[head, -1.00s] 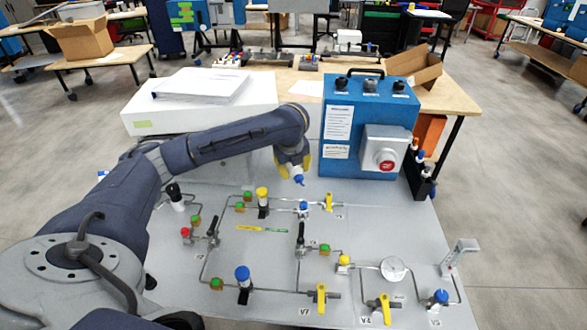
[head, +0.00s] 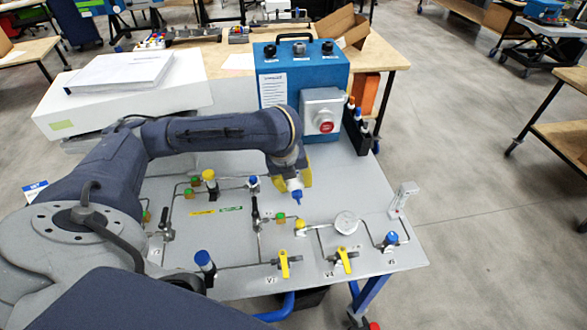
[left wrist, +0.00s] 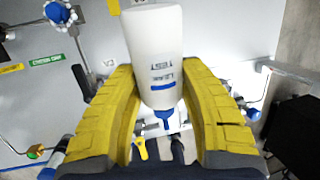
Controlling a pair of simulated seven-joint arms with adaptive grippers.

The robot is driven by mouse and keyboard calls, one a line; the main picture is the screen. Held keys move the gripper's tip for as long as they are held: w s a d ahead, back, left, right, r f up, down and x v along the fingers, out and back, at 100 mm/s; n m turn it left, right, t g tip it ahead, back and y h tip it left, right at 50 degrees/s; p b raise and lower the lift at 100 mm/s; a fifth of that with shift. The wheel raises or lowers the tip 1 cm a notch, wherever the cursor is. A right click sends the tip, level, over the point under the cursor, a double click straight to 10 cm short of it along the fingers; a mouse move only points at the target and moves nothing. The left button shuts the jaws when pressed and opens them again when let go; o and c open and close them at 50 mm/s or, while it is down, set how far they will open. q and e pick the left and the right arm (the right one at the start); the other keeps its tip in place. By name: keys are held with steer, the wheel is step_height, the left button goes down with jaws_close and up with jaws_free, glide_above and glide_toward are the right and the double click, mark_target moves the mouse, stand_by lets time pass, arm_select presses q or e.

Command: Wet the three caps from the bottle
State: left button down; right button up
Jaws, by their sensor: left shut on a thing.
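My left gripper (head: 293,178) is shut on a white bottle, which shows clearly between the yellow fingers in the left wrist view (left wrist: 155,60). The bottle has a blue nozzle (head: 297,196) that points down over the grey panel, apart from the fittings. Blue caps top upright fittings: one at the panel's front left (head: 204,259), one at the back middle (head: 253,181) and one at the right (head: 391,238). Yellow-topped fittings stand at the back (head: 209,176) and in the middle (head: 300,226). My right gripper is not in view.
The grey panel (head: 230,228) carries tubes, yellow-handled valves (head: 284,263), a round gauge (head: 346,222) and an upright bracket (head: 403,199). A blue box with a red button (head: 289,75) stands behind. A white case (head: 120,100) with papers is at the back left.

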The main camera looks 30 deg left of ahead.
arm_select(q)
steer(key=shift+s+d, duration=0.1)
steer(key=shift+d, duration=0.25)
steer(key=shift+f, duration=0.45)
steer(key=shift+a+f, duration=0.1)
steer(key=shift+f, duration=1.75)
steer(key=shift+f, duration=0.1)
steer(key=shift+r, duration=2.5)
